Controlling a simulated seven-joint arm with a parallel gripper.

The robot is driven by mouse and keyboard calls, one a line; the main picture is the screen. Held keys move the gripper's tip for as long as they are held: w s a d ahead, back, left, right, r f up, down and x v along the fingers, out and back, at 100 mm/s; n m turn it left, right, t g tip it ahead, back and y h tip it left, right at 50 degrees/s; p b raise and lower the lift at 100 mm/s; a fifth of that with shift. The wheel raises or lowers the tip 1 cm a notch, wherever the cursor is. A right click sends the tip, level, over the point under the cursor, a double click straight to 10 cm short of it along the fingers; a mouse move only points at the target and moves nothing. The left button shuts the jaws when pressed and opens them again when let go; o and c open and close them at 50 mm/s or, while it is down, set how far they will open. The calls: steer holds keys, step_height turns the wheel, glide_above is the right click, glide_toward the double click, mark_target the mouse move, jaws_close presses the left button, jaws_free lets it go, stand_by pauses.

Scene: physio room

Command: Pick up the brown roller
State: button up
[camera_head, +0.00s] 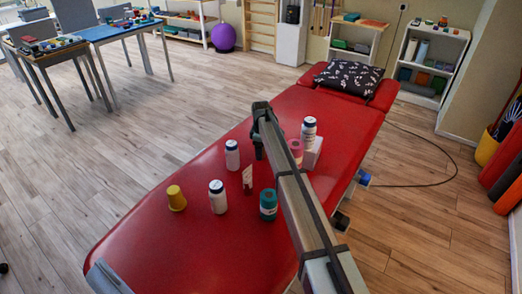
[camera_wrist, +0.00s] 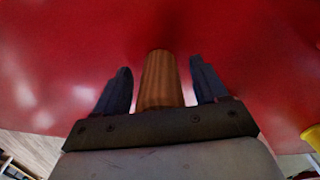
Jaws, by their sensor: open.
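The brown roller (camera_wrist: 160,80), a cylinder with a wood-like grain, stands out against the red couch top in the wrist view. It lies between the two dark fingers of my gripper (camera_wrist: 160,66), with a visible gap on each side. The fingers are open and do not appear to touch it. Its near end is hidden by the gripper body. In the head view my gripper (camera_head: 258,150) is low over the middle of the red treatment couch (camera_head: 190,240); I cannot make out the roller there, behind the arm and gripper.
A patterned pillow (camera_head: 349,77) lies at the far end. The couch's near left is clear.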

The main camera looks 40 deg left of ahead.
steer(key=shift+c, duration=0.3)
steer(key=c, duration=1.1)
